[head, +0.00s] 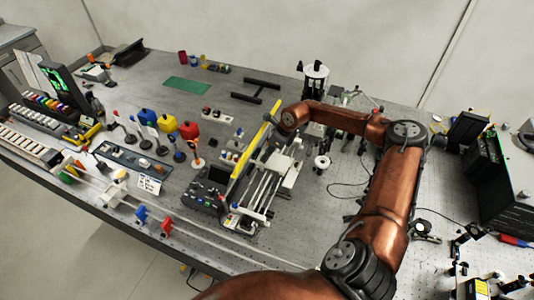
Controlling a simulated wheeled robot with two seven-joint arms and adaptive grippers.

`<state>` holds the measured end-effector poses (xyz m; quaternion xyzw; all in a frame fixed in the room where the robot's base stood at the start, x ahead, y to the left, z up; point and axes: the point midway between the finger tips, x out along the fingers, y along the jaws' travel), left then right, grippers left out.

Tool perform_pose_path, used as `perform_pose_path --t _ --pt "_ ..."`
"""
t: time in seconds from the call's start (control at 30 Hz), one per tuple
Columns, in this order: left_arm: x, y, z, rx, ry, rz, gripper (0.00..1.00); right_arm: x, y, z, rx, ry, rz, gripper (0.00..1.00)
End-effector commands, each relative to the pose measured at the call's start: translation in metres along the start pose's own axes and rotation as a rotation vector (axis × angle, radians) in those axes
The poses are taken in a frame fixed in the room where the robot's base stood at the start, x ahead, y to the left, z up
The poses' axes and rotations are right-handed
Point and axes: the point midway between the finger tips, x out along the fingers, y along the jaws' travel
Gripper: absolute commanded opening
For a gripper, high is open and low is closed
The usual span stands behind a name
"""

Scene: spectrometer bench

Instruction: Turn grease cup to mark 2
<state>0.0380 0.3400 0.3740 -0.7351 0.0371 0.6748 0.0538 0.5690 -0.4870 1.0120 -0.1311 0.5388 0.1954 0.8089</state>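My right arm reaches in from the bottom right and bends back over the bench. Its wrist end, with the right gripper (283,131), is above the rail instrument (262,185) in the middle of the bench, beside a long yellow bar (252,142). The fingers are too small and dark to tell whether they are open or shut. I cannot make out the grease cup or its marks. It may be too small or hidden behind my wrist. My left gripper is not in view.
A dark control box (207,192) stands left of the instrument. Red, blue and yellow vessels (168,123) and stands crowd the left. A white-topped post (322,162) stands right of the instrument. A green mat (187,85) lies at the back. Cables cross the bench near my forearm.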

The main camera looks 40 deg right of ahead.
Motion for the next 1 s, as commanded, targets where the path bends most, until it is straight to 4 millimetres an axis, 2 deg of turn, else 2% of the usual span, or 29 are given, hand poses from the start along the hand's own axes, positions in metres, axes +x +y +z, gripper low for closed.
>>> perform_pose_path --t 0.2,0.67,1.0 --pt "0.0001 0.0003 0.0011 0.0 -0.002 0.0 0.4 0.0011 0.0008 0.0016 -0.002 -0.001 0.001 0.31" --pt "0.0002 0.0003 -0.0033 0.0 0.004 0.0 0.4 0.0008 0.0005 0.0015 -0.002 -0.001 0.001 0.0" --pt "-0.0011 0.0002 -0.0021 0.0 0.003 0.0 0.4 0.0007 0.0011 0.0015 0.029 0.0 -0.013 0.0"
